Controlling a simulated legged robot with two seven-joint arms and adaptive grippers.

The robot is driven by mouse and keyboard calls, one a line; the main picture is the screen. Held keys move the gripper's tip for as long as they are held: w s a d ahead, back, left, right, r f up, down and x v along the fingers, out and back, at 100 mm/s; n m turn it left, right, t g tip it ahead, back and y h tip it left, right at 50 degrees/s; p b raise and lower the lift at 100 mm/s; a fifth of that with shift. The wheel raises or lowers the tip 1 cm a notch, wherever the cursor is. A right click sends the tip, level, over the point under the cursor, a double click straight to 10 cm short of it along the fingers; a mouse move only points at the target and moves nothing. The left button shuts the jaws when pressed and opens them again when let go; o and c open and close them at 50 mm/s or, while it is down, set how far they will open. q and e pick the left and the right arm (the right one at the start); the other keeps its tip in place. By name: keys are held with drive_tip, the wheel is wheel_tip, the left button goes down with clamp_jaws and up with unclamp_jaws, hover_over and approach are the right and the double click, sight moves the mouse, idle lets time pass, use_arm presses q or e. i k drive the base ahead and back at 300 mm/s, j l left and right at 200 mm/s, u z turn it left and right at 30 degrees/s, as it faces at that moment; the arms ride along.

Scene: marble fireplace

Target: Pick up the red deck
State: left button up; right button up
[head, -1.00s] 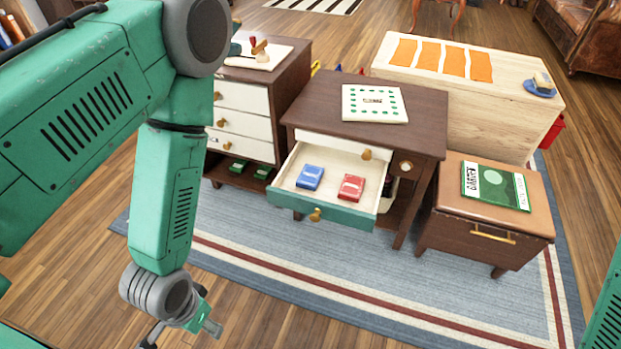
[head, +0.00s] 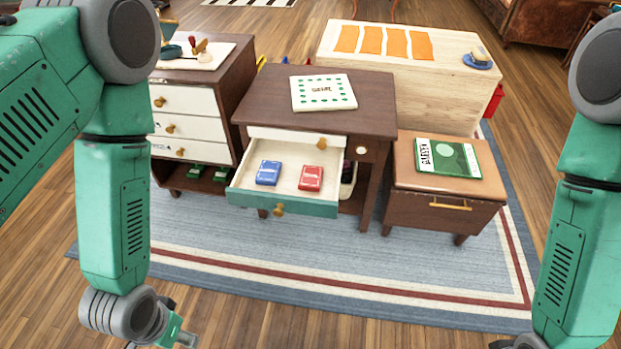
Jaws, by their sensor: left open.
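The red deck (head: 311,178) lies in the open drawer (head: 285,200) of the dark brown desk, on the right side of the drawer floor. A blue deck (head: 268,173) lies to its left, apart from it. My left gripper (head: 184,338) is at the bottom edge of the head view, open and empty, well in front of and to the left of the drawer. My right arm stands at the right edge. Its gripper is barely seen at the bottom edge (head: 508,344), and its jaws cannot be made out.
A board (head: 323,92) lies on the desk top (head: 375,110). A drawer cabinet (head: 235,75) stands on the left. On the right, a low brown cabinet (head: 405,180) carries a green and white box (head: 447,158). The blue rug (head: 330,250) in front is clear.

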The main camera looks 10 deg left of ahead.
sight(310, 180)
drive_tip(key=i+j+z, duration=0.15)
drive_tip(key=z, duration=0.2)
drive_tip(key=i+j+z, duration=0.1)
drive_tip(key=j+z, duration=0.3)
drive_tip(key=i+j+z, duration=0.1)
drive_tip(key=z, duration=0.25)
drive_tip(key=j, duration=0.1)
